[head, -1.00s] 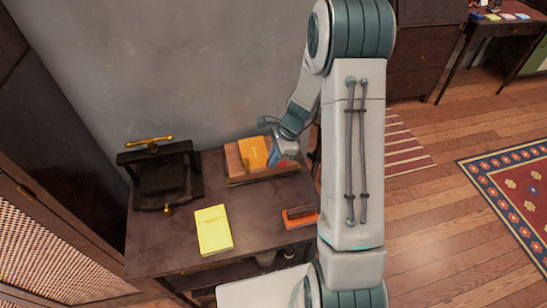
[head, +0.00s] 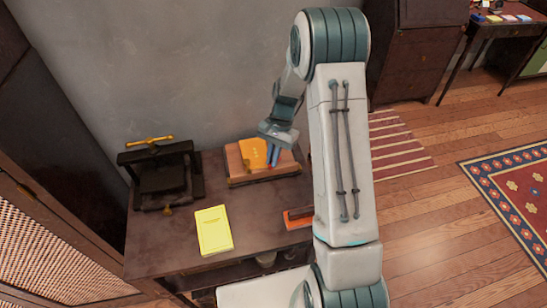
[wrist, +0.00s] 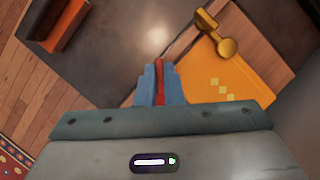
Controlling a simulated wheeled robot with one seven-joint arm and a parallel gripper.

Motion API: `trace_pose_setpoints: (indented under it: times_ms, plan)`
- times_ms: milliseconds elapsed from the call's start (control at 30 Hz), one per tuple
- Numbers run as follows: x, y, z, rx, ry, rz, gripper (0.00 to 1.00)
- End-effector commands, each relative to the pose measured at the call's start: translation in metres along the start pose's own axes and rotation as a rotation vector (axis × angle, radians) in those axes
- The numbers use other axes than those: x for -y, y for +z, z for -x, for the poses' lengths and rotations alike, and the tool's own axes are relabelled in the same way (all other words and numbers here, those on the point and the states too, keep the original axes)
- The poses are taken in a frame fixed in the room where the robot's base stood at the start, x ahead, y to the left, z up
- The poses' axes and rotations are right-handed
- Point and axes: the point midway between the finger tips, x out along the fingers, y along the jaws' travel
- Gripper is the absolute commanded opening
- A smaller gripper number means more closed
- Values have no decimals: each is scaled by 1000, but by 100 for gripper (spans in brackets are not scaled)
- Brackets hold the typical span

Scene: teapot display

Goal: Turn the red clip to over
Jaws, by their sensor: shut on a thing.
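The red clip (wrist: 160,70) shows in the wrist view as a narrow red piece between the blue fingers. My gripper (wrist: 160,85) is shut on it. The fingers hide most of the clip, and which way it faces cannot be told. In the head view my gripper (head: 273,154) points down at the right part of an orange book (head: 252,153). The book lies on a wooden board (head: 236,168) at the back of the dark table. The book also shows in the wrist view (wrist: 222,85), right of the fingers. Contact between clip and book cannot be told.
A yellow book (head: 213,230) lies at the table's front middle. A black press (head: 160,178) with a brass handle stands left. An orange-red block (head: 298,217) lies right, partly behind my arm. A brass piece (wrist: 215,33) shows by the board. Bare tabletop lies between them.

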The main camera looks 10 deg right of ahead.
Motion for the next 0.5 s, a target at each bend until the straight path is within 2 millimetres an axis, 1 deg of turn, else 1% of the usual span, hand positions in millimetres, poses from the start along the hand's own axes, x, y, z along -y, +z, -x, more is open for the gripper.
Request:
trace_pose_setpoints:
  times_ms: [500]
  plan:
    - [6,1,0,-2,182,440,0]
